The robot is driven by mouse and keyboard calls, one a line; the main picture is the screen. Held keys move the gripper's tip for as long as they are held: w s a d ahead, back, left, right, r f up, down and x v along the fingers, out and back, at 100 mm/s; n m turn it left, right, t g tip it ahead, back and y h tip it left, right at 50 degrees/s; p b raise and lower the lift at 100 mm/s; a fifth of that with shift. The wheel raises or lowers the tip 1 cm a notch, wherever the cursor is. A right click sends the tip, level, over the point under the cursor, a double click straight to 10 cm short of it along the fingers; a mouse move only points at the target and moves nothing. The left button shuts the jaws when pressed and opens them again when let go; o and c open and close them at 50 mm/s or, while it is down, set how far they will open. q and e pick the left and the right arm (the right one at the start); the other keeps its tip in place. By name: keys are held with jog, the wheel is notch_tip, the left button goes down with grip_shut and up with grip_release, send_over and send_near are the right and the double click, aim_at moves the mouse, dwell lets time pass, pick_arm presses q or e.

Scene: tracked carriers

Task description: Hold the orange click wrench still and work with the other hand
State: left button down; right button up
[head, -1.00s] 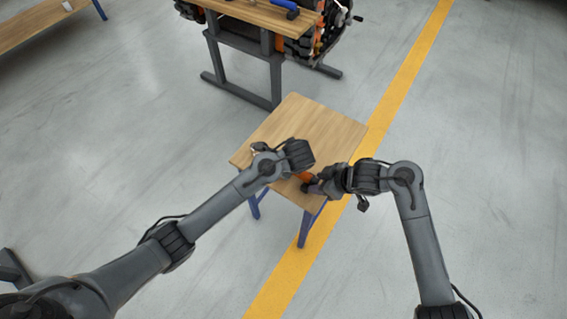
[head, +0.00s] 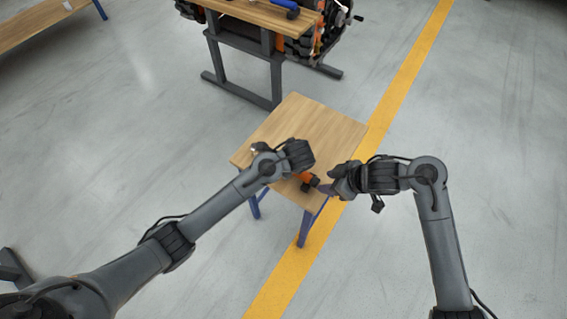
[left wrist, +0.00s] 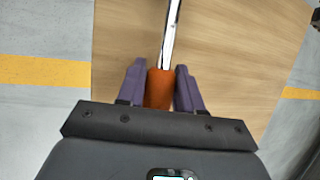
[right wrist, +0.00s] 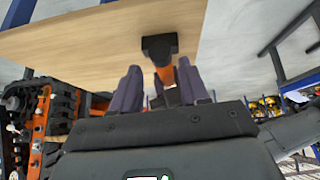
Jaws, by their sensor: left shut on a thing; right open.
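The orange click wrench (head: 306,177) is over the small wooden table (head: 310,128), near its front right edge. In the left wrist view its orange handle (left wrist: 159,88) sits between the purple fingers of my left gripper (left wrist: 160,72), which is shut on it. The silver shaft (left wrist: 170,38) runs forward over the wood. In the head view my left arm hides most of the wrench. My right gripper (head: 325,187) is open and empty, just right of the wrench's black end. In the right wrist view that black end (right wrist: 160,46) lies ahead of the open right fingers (right wrist: 160,78).
A workbench (head: 262,14) with a blue-handled tool (head: 286,9) stands at the back, with orange and black machinery beside it. Another wooden bench (head: 35,27) is at the upper left. A yellow floor line (head: 405,75) passes under the table's right side. The surrounding floor is clear.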

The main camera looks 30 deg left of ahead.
dwell(0.3)
pick_arm(q)
jog(key=c, duration=0.7)
grip_release()
jog(key=shift+o, duration=0.2)
jog(key=shift+r, duration=0.1)
